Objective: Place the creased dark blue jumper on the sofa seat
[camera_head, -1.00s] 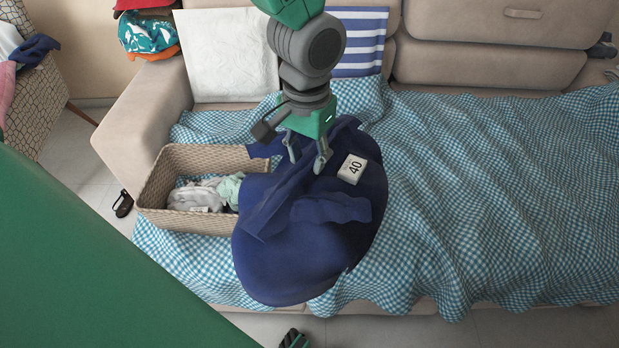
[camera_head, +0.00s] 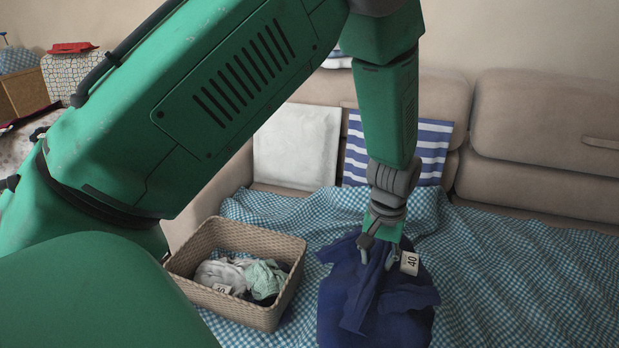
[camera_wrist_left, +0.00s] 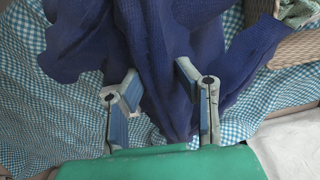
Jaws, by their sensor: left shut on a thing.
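The creased dark blue jumper (camera_head: 370,300) hangs bunched from my left gripper (camera_head: 378,262), with a white tag marked 40 at its right. My left gripper is shut on the jumper; in the left wrist view its fingers (camera_wrist_left: 158,88) have dark blue cloth (camera_wrist_left: 170,45) between and beyond them. The jumper is over the sofa seat (camera_head: 500,270), which is covered by a blue and white checked blanket. I cannot tell whether its lower part touches the seat. My right gripper is not in view.
A woven basket (camera_head: 183,262) with light clothes stands on the seat left of the jumper. A white cushion (camera_head: 297,147) and a striped blue and white cushion (camera_head: 432,150) lean on the backrest. The seat to the right is clear.

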